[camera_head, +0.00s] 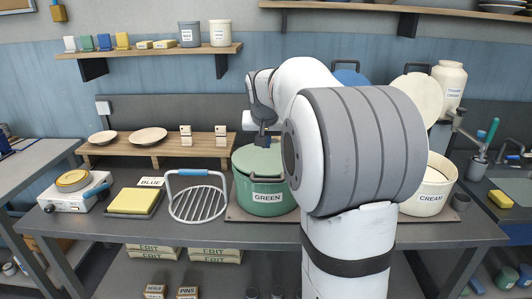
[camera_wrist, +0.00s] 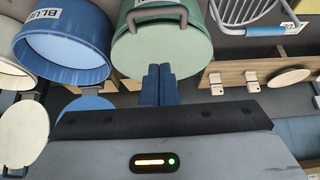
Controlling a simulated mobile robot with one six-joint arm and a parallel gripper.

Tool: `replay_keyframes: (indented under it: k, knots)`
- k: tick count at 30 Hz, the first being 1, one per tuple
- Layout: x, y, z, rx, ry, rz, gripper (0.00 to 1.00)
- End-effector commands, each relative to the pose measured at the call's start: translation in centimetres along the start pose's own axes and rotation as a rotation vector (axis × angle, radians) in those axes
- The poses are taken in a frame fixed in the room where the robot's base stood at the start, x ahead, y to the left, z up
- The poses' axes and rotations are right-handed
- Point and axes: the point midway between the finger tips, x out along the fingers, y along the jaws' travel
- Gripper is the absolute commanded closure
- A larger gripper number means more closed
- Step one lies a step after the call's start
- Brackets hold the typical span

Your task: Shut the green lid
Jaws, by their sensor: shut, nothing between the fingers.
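The green pot (camera_head: 267,200), labelled GREEN, stands on the bench left of my arm. Its green lid (camera_head: 255,161) appears to lie flat across the pot's top; no green lid stands up behind it. My gripper (camera_head: 263,142) is shut and empty, above the lid's back part. Its blue fingertips (camera_wrist: 158,68) show at the lid's rim; whether they touch it I cannot tell. My arm hides the pot's right side.
The cream pot (camera_head: 430,190) stands right of my arm, its lid (camera_head: 418,92) raised. A blue pot (camera_wrist: 65,45) is open, its lid (camera_wrist: 88,106) raised. A wire rack (camera_head: 198,203) and a yellow sponge (camera_head: 132,200) lie left. A wooden stand (camera_head: 160,150) holds dishes behind.

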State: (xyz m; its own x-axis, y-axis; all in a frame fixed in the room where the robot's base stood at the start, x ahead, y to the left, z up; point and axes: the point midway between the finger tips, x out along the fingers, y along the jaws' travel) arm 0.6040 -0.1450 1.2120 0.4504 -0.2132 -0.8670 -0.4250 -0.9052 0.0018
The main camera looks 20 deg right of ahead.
Motion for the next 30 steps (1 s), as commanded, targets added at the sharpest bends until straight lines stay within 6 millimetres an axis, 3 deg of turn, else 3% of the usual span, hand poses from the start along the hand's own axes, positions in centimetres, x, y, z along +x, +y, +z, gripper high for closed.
replay_keyframes:
  k: [5,15,22,30]
  knots:
    - [2.7,0.0,0.1,-0.001,-0.005,0.002,1.0]
    - [9.8,0.0,0.1,-0.001,-0.005,0.002,1.0]
    - [11.9,0.0,2.4,-0.002,-0.002,0.001,1.0]
    - [12.5,0.0,2.9,-0.001,0.0,0.0,1.0]
